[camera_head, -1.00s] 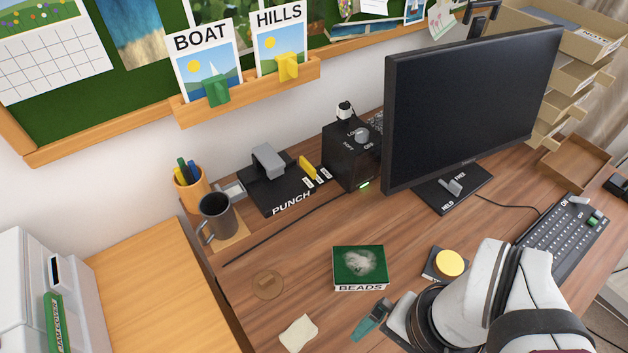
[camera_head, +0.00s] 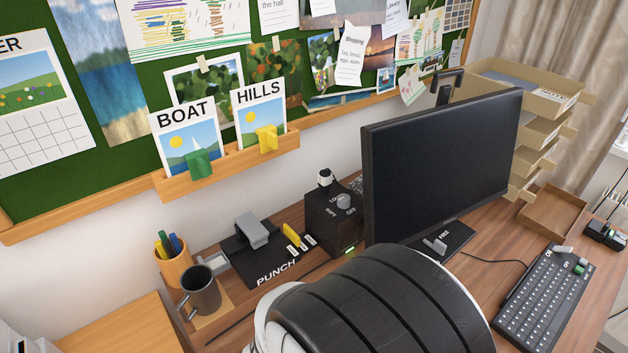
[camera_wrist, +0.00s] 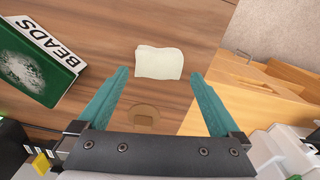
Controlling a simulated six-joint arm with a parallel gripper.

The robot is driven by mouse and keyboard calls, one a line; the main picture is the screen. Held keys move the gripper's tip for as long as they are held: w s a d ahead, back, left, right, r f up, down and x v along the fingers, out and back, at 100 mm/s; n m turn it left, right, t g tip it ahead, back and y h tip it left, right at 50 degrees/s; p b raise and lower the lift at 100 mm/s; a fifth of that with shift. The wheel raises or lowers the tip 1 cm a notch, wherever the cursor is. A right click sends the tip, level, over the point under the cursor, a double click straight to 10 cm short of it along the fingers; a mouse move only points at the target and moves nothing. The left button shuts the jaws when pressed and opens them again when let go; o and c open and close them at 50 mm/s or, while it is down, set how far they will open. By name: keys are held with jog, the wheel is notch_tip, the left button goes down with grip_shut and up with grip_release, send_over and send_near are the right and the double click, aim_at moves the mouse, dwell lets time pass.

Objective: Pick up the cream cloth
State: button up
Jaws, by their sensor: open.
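The cream cloth (camera_wrist: 159,63) lies flat on the brown wooden desk in the wrist view, at the top middle. My gripper (camera_wrist: 163,74) is open and empty, with its two teal fingers spread to the left and right of the cloth. The cloth appears between and just beyond the fingertips, and I cannot tell the height above it. In the head view my dark arm covers the front of the desk, so the cloth and the gripper are hidden there.
The green BEADS box (camera_wrist: 40,58) stands left of the fingers. A round wooden disc (camera_wrist: 143,115) lies on the desk nearer the gripper base. The desk edge and a lower wooden surface (camera_wrist: 240,98) are at right. A mug (camera_head: 200,290), hole punch (camera_head: 258,250) and monitor (camera_head: 440,165) stand farther back.

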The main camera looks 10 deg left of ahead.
notch_tip(320, 180, down, 5)
jog(key=shift+w+d+r, duration=0.1)
jog(key=c, duration=1.1)
jog(key=shift+o, duration=0.2)
jog(key=shift+r, duration=0.1)
jog(key=r, duration=0.2)
jog(key=d+r, duration=0.1)
jog(key=r, duration=0.1)
jog(key=shift+w+r, duration=0.15)
jog(key=shift+r, duration=0.2)
jog(key=w+d+r, duration=0.2)
jog(key=d+r, duration=0.4)
jog(key=d, duration=0.4)
jog(key=shift+d, duration=0.25)
